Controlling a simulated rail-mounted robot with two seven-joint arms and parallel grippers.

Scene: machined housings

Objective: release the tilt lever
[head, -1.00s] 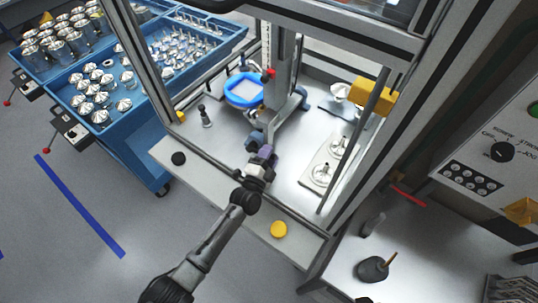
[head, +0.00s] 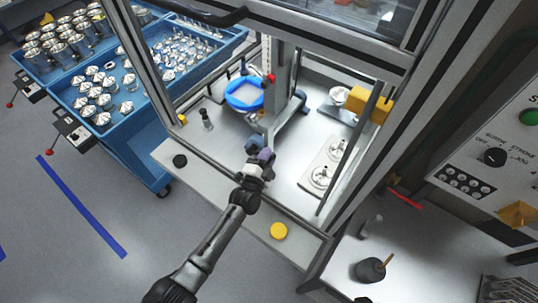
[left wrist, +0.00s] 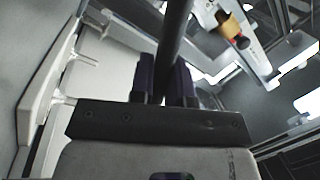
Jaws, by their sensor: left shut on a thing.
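My left gripper (head: 260,160) reaches through the open front of the framed machine, just in front of the column with the blue ring fixture (head: 244,94). It also shows in the left wrist view (left wrist: 167,85), where its dark purple fingers are shut on a dark straight rod, the tilt lever (left wrist: 174,35). The rod runs up and away from between the fingers. In the head view the gripper hides most of the lever. My right gripper is not in either view.
Metal frame posts (head: 150,75) flank the opening. A plate with metal parts (head: 322,170) lies right of the gripper. A black button (head: 180,161) and a yellow button (head: 279,231) sit on the front ledge. A blue parts cart (head: 120,135) stands left.

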